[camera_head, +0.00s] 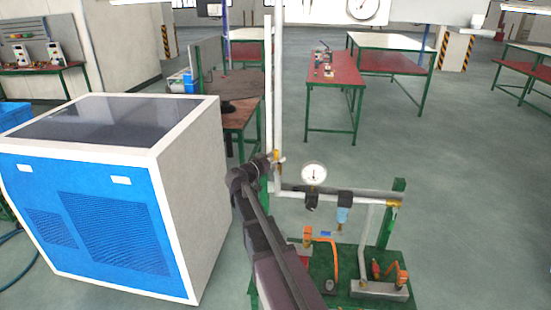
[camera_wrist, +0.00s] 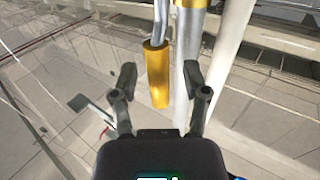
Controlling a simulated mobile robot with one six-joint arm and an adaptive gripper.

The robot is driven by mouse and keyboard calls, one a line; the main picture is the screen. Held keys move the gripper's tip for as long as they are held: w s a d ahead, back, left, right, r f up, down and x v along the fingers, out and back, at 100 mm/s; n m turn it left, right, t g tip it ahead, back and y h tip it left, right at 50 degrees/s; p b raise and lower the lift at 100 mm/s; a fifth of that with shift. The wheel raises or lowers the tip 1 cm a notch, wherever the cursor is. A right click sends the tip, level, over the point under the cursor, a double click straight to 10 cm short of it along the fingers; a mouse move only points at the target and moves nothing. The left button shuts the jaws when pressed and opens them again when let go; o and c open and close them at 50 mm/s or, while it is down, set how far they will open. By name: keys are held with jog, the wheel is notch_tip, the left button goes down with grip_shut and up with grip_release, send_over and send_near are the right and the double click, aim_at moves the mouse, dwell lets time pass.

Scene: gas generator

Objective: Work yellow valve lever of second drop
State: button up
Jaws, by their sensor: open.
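The yellow valve lever (camera_wrist: 156,72) hangs down beside a grey vertical pipe (camera_wrist: 188,70) in the wrist view. In the head view my gripper (camera_head: 270,163) is at the vertical pipes (camera_head: 279,90), above the green stand. The lever is too small or hidden to make out there.
Orange-handled fittings (camera_head: 400,277) stand on the green base below. A large blue and white cabinet (camera_head: 120,225) is close on the left. Open floor lies right.

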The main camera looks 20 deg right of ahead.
grip_shut()
jog(key=shift+a, duration=0.1)
dwell(0.4)
dwell(0.4)
